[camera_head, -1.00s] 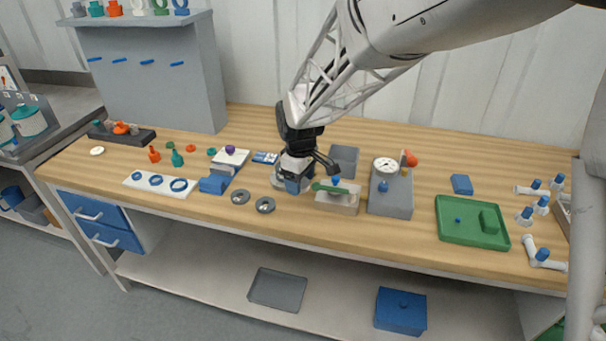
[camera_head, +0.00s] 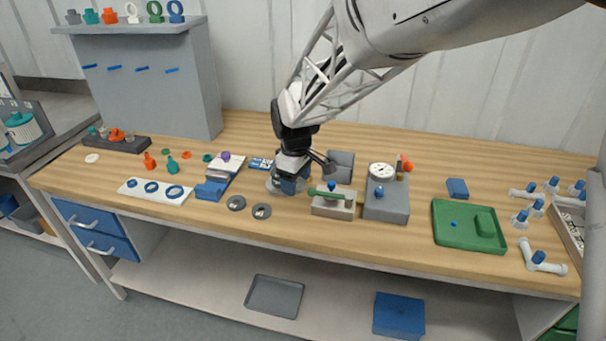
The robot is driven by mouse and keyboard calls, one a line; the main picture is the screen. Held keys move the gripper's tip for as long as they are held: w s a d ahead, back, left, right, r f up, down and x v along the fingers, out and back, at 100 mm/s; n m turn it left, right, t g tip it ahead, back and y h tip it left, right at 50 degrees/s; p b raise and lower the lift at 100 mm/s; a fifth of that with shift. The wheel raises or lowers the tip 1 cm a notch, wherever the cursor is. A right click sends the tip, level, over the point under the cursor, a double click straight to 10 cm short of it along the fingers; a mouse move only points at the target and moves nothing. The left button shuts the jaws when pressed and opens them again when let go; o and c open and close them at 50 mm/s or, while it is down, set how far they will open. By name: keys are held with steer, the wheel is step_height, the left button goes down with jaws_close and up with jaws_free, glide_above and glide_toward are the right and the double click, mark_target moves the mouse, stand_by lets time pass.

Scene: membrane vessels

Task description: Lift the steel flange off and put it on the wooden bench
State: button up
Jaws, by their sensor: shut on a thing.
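My gripper (camera_head: 300,166) reaches down over a small vessel on the wooden bench (camera_head: 380,138), left of the grey open box. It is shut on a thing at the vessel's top. The thing is mostly hidden by the fingers and small in the picture, but its place fits the steel flange. A blue and grey body (camera_head: 289,184) shows just below the fingers. A round grey base (camera_head: 272,187) shows at its left. I cannot tell whether the held thing touches the vessel.
Two grey rings, a left one (camera_head: 236,202) and a right one (camera_head: 262,211), lie front left. A block with a green-handled tool (camera_head: 333,205) and a grey gauge box (camera_head: 386,205) stand close right. A green tray (camera_head: 468,242) lies farther right. Bare bench lies behind the tools.

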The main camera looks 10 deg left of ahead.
steer(key=shift+r, duration=0.55)
steer(key=a+f, duration=0.9)
steer(key=shift+w+a+f, duration=0.1)
steer(key=shift+w, duration=0.1)
glide_above(252, 184)
steer(key=shift+f, duration=0.75)
stand_by(0.4)
steer(key=shift+f, duration=1.75)
